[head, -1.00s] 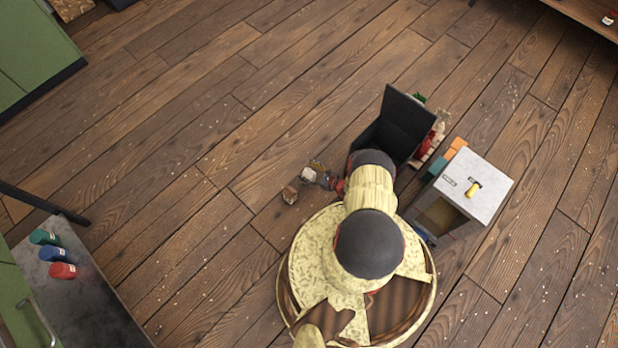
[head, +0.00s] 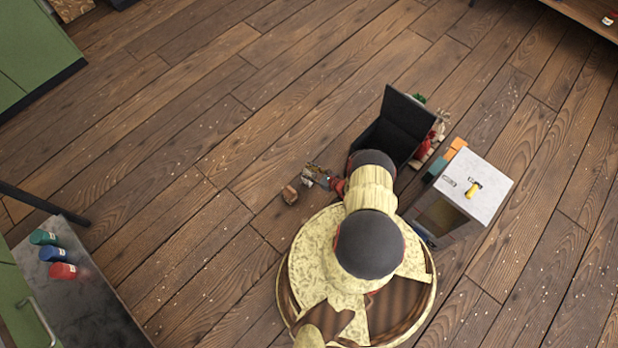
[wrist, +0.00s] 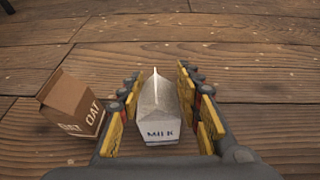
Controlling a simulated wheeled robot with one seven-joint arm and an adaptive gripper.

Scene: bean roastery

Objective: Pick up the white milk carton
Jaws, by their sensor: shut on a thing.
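The white milk carton (wrist: 158,112), with a gabled top and the word MILK on its side, is between the fingers of my gripper (wrist: 160,80) in the wrist view. My gripper is shut on it, with yellow finger pads on its left and right. In the head view my gripper (head: 315,174) is low over the floor, left of my arm, and the carton is small there. I cannot tell whether the carton touches the floor.
A brown oat carton (wrist: 72,105) stands just left of my gripper; it also shows in the head view (head: 289,194). A black open box (head: 403,125) and a grey-topped cabinet (head: 475,185) stand to the right.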

